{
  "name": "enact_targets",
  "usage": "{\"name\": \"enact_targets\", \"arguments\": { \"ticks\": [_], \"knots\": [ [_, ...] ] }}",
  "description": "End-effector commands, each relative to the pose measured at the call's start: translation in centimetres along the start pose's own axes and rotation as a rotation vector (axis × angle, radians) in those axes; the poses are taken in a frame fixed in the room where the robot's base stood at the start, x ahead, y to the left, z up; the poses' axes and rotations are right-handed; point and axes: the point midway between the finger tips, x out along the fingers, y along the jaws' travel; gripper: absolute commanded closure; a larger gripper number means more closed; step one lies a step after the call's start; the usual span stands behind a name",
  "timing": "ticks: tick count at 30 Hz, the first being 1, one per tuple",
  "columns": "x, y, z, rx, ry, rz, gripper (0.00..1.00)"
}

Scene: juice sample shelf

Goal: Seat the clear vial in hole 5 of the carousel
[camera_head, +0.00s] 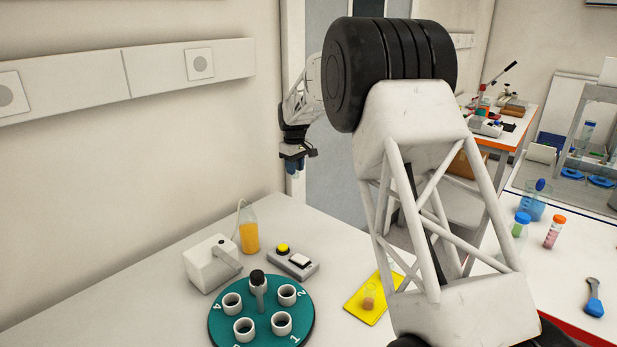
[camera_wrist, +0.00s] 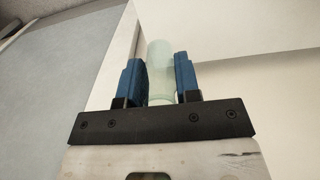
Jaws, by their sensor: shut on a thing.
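My gripper (camera_head: 293,165) is high above the far end of the white table in the head view, well away from the carousel. In the wrist view its blue fingers (camera_wrist: 160,80) are shut on the clear vial (camera_wrist: 159,60), a pale, see-through tube that sticks out beyond the fingertips. The vial is hard to make out in the head view. The teal carousel (camera_head: 261,338) stands at the front of the table with white ring-shaped holes around a black-knobbed post. The front-left hole (camera_head: 244,330) looks empty; its label is barely legible, but the order of numbers fits 5.
An orange juice bottle (camera_head: 249,236), a white device (camera_head: 210,264) and a yellow-button box (camera_head: 292,262) stand behind the carousel. A yellow mat (camera_head: 362,308) holds a small orange-tinted container (camera_head: 369,297). My arm link covers much of the table's right side.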

Motion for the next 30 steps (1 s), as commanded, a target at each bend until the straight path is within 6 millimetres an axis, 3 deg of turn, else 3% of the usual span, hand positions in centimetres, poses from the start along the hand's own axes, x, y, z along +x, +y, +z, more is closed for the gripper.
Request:
{"name": "enact_targets", "arguments": {
  "ticks": [9,18,25,30],
  "knots": [
    [-6.2,-7.3,0.2,-0.281,0.003,0.002,0.92],
    [-10.9,-14.2,1.4,-0.551,0.002,0.002,0.92],
    [-12.4,-19.8,3.3,-0.761,0.001,0.001,0.92],
    [-11.3,-24.5,5.6,-0.922,0.000,0.000,0.92]
  ]
}}
